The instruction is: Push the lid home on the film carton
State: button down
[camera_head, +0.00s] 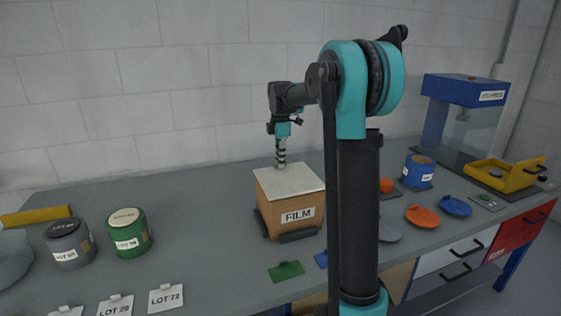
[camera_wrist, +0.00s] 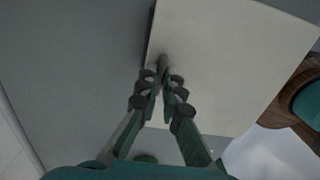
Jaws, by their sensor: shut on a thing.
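The film carton (camera_head: 270,215) is a brown box with a FILM label, standing at the middle of the grey bench. Its pale flat lid (camera_head: 303,183) lies over the top; whether it is fully seated I cannot tell. My gripper (camera_head: 281,164) points down at the lid from above, towards its back left part. In the wrist view the lid (camera_wrist: 235,65) fills the upper right, and my gripper's fingers (camera_wrist: 164,84) are closed together around a small dark post near its left edge, which seems to belong to the lid. The fingertips partly hide this post.
Green (camera_head: 129,232) and grey (camera_head: 69,243) lot cans stand at the left, with lot cards in front. A green tag (camera_head: 286,270) lies before the carton. A blue can (camera_head: 419,171), orange disc (camera_head: 423,216), blue disc (camera_head: 455,206) and yellow tray (camera_head: 505,176) are at right.

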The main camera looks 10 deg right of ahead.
jog(key=shift+f, duration=0.5)
dwell(0.9)
jog(key=c, duration=1.1)
grip_release()
jog(key=shift+o, duration=0.2)
jog(key=shift+r, duration=0.1)
jog(key=shift+r, duration=3.45)
